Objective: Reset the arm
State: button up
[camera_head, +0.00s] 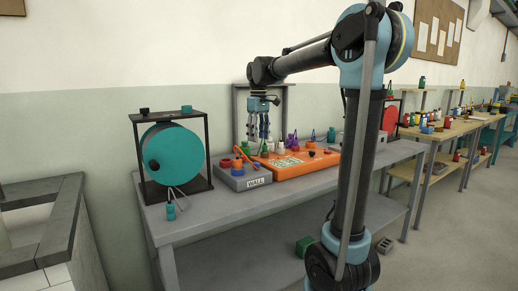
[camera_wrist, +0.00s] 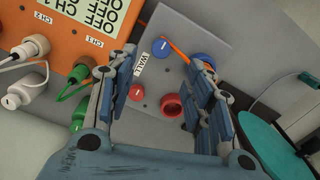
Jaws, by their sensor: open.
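My gripper (camera_head: 264,124) hangs from my raised arm above the bench, with its fingers pointing down. In the wrist view my gripper (camera_wrist: 161,60) has its fingers spread wide apart, with nothing held between them. Below the fingers is the grey WALL box (camera_head: 236,184), with red and blue round sockets on top. It also shows in the wrist view (camera_wrist: 205,32), where the fingers hide parts of it.
An orange panel (camera_head: 291,176) with plugs and cables sits right of the WALL box on the grey bench (camera_head: 180,225). A teal reel (camera_head: 180,158) in a black frame stands at left. Wooden tables (camera_head: 440,134) with small items stand at back right.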

jog(key=s+d+f+m+t, duration=0.1)
jog(key=s+d+f+m, duration=0.1)
jog(key=s+d+f, duration=0.45)
jog(key=s+d+f+m, duration=0.3)
jog(key=s+d, duration=0.5)
jog(key=s, duration=0.2)
jog(key=s+d+f+m, duration=0.2)
jog(key=s+d+f, duration=0.1)
jog(key=s+f, duration=0.4)
jog(key=s+d+f+m+t, duration=0.1)
jog(key=s+d+f+m, duration=0.1)
jog(key=s+f, duration=0.6)
notch_tip(320, 180, down, 2)
jog(key=shift+d+m, duration=0.3)
jog(key=shift+d, duration=0.35)
jog(key=shift+w+f, duration=0.2)
jog(key=shift+w, duration=0.2)
jog(key=shift+c, duration=0.2)
